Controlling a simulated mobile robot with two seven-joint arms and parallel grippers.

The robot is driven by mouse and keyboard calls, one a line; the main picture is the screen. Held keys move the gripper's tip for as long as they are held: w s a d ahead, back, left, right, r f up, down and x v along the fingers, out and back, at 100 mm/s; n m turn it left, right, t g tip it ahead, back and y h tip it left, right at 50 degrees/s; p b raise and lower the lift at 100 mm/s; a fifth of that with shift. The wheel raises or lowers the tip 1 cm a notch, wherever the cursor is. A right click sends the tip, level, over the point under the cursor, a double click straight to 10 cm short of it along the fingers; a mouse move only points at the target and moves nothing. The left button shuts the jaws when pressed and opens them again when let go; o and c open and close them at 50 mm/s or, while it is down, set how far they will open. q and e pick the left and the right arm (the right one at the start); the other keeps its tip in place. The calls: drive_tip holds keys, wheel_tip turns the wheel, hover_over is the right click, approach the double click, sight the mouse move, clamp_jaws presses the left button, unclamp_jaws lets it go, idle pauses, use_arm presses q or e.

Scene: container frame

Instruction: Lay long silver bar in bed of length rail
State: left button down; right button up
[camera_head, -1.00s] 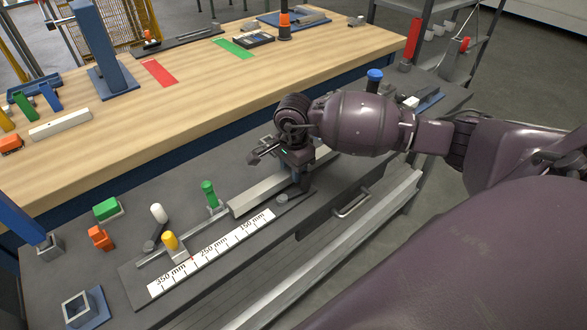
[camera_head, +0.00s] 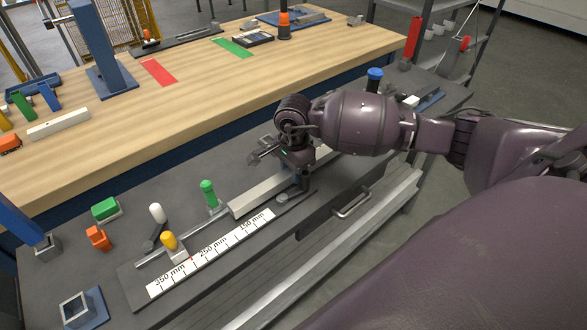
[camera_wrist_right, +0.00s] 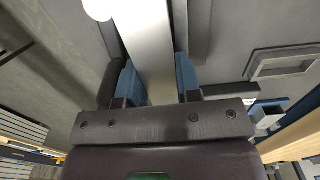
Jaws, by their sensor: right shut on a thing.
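The long silver bar (camera_head: 262,193) lies lengthwise along the back of the length rail, behind its white millimetre scale (camera_head: 212,252). My right gripper (camera_head: 301,180) is shut on the bar toward its right part; the wrist and forearm hide some of it. In the right wrist view the bar (camera_wrist_right: 150,45) runs between the blue-padded fingers (camera_wrist_right: 160,82). The bar's left end is close to the green-handled piece (camera_head: 208,194) on the rail. Whether the bar's underside touches the bed is hard to tell. My left gripper is not in view.
A yellow-knobbed stop (camera_head: 170,242) and a white-knobbed lever (camera_head: 157,214) stand at the rail's left part. Green (camera_head: 105,208) and orange (camera_head: 98,237) blocks lie farther left. A wooden table (camera_head: 140,110) is behind. A blue-topped post (camera_head: 374,78) stands beyond my forearm.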

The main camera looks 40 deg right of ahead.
drive_tip(key=shift+f, duration=0.35)
drive_tip(key=o, duration=1.1)
drive_tip(key=shift+c, duration=0.2)
drive_tip(key=shift+o, duration=0.4)
drive_tip(key=o, duration=0.5)
drive_tip(key=shift+r, duration=0.1)
